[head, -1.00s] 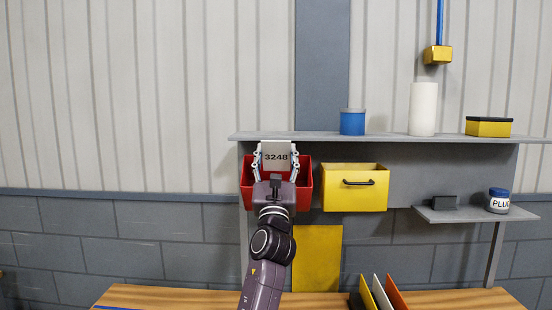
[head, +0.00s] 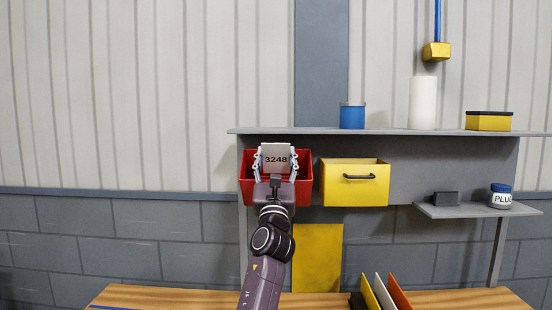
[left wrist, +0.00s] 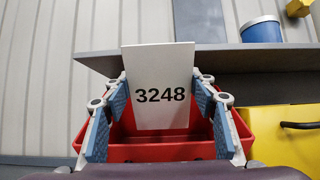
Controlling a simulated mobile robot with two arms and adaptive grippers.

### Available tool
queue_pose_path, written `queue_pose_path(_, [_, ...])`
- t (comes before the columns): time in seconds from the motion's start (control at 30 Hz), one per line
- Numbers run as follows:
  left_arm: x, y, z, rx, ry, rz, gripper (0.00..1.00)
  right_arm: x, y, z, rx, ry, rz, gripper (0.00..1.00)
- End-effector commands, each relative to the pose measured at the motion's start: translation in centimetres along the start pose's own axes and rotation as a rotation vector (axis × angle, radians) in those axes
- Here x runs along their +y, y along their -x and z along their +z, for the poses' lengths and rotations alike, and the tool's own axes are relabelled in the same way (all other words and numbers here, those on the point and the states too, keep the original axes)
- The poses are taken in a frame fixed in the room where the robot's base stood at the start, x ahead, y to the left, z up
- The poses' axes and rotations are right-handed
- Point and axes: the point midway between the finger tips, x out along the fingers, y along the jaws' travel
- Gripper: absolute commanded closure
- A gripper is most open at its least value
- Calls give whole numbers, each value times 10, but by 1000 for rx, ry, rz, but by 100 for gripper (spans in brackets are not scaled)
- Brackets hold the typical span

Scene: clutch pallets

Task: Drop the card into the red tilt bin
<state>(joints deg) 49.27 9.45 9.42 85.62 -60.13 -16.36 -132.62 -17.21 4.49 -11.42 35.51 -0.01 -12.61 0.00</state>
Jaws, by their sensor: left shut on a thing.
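The card (head: 276,153) is a pale upright rectangle printed 3248. It also shows large in the left wrist view (left wrist: 160,75). My left gripper (head: 275,169) is shut on it, with one blue-padded finger at each side edge; the fingers also show in the left wrist view (left wrist: 160,108). The red tilt bin (head: 303,184) hangs under the grey shelf, open at the top. The card's lower part overlaps the bin's opening and its top rises above the rim. I cannot tell how far it reaches inside. My gripper and arm hide the bin's middle. My right gripper is not in view.
The grey shelf (head: 390,133) runs just above and behind the card. A yellow bin (head: 354,196) with a dark handle hangs close to the right. A blue tin (head: 352,116) stands on the shelf. The wooden bench (head: 180,295) lies below.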

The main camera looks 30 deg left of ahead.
Motion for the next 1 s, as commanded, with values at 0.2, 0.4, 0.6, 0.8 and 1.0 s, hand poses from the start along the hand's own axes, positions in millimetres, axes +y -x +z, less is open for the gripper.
queue_pose_path(0.2, [0,0,0,0,0,0,29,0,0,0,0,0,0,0])
queue_pose_path(0.4, [0,0,0,0,-1,0,27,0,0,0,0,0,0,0])
queue_pose_path(0.6, [0,5,-1,0,-2,-1,27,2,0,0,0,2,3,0])
queue_pose_path(0.8, [-1,32,-1,0,-3,-3,27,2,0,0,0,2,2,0])
queue_pose_path(1.0, [-1,73,-2,2,-1,-2,27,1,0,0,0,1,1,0])
